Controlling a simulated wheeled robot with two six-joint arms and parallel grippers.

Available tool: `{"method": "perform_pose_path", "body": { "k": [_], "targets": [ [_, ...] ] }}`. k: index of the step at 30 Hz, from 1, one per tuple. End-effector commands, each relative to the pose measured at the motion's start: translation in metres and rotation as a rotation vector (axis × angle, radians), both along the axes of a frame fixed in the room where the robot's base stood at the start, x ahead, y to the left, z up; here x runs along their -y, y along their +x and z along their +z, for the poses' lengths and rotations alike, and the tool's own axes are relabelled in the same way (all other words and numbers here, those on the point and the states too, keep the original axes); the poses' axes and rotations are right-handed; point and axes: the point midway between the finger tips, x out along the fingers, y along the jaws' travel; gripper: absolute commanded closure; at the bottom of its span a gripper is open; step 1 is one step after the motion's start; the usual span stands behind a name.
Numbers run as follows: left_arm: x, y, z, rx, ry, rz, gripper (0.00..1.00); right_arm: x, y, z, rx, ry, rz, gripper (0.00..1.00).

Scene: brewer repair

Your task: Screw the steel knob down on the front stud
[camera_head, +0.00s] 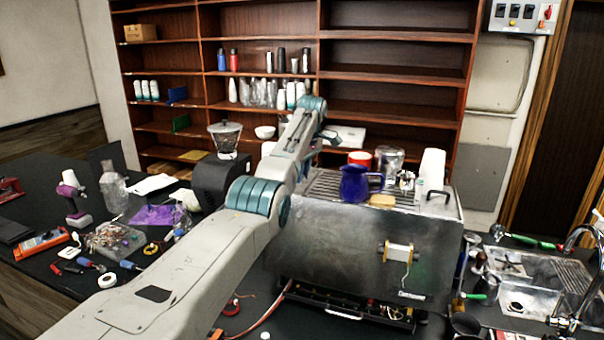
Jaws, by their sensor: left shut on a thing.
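The steel brewer (330,240) stands on the dark bench, its broad metal side facing me. My left arm reaches from the lower left across the bench to the brewer's back left. Its gripper (328,138) is small and mostly hidden by my own wrist, beyond the brewer's top. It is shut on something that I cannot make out. I cannot pick out the steel knob or the front stud. My right gripper is not in view.
A blue pitcher (354,184), a sponge (383,201) and white cups (431,168) stand on the brewer. A black grinder (209,181) stands left of it. Tools and a parts bag (113,238) crowd the left bench. A sink (528,300) lies at right.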

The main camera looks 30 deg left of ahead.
Motion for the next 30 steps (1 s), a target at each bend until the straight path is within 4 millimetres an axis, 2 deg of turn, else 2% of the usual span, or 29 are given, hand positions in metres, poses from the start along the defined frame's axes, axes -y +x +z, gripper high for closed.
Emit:
{"method": "perform_pose_path", "body": {
  "k": [5,30],
  "targets": [
    [-0.0001,0.0002,0.0003,0.001,0.001,0.051,1.0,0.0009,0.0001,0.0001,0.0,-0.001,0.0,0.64],
    [0.0001,0.0002,-0.004,0.001,0.0,0.047,1.0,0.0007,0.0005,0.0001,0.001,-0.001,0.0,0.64]
  ]
}}
